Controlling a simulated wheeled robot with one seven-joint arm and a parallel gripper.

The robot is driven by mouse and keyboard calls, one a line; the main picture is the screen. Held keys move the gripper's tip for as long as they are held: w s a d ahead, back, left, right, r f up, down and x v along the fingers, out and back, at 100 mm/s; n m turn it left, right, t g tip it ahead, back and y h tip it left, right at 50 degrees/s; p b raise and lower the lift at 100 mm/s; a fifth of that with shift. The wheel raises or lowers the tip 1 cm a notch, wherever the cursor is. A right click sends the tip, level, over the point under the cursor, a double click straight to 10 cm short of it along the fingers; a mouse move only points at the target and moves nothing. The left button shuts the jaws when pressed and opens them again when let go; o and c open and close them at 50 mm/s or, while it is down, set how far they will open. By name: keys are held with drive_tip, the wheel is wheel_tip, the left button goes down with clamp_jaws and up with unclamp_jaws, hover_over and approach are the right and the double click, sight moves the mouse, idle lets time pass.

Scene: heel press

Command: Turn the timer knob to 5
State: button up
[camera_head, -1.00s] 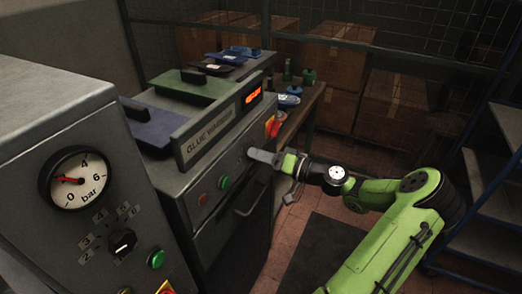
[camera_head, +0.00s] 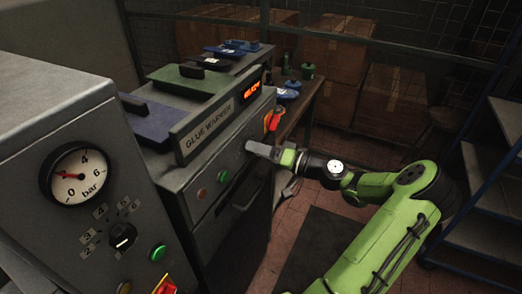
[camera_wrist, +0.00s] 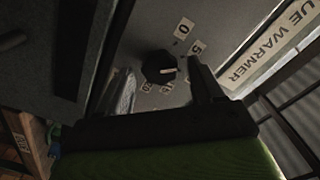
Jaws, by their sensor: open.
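The dark round knob (camera_wrist: 157,66) sits on the grey front of the glue warmer (camera_head: 203,188), with number labels around it. In the wrist view I read a 0 label (camera_wrist: 182,29) and a 5 label (camera_wrist: 197,47); the lower labels are hard to read. Its white pointer line points right, toward my right finger and below the 5 label. My gripper (camera_wrist: 162,72) is open, one finger on each side of the knob, apparently not touching it. In the head view my gripper (camera_head: 263,152) is at the warmer's front panel and hides this knob.
A machine with a pressure gauge (camera_head: 75,174) and its own numbered knob (camera_head: 122,236) stands at the left. The warmer's green button (camera_head: 223,176), red button (camera_head: 202,194) and door handle (camera_head: 246,195) are near my gripper. Blue steps (camera_head: 485,185) stand at the right.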

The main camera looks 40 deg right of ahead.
drive_tip(key=p+v, duration=0.1)
drive_tip(key=v, duration=1.4)
drive_tip(key=shift+s, duration=0.4)
drive_tip(key=shift+d, duration=0.1)
drive_tip(key=w+a+f+n+g, duration=0.1)
drive_tip(key=w+a+g, duration=0.25)
drive_tip(key=a, duration=0.35)
drive_tip(key=w+a+n+g, duration=0.2)
drive_tip(key=a+g, duration=0.3)
drive_tip(key=a, duration=0.2)
drive_tip(key=w+a+f+n+g, duration=0.1)
drive_tip(key=w+a+g, duration=0.25)
drive_tip(key=a, duration=0.25)
drive_tip(key=s+a+r+n+h, duration=0.2)
drive_tip(key=s+a+r+h, duration=0.4)
drive_tip(key=s+a+r, duration=0.3)
drive_tip(key=s+a, duration=0.2)
drive_tip(key=s, duration=0.2)
drive_tip(key=shift+s+a+r+t+p, duration=0.15)
drive_tip(key=shift+s+a+t+p, duration=0.15)
drive_tip(key=shift+a+p, duration=0.05)
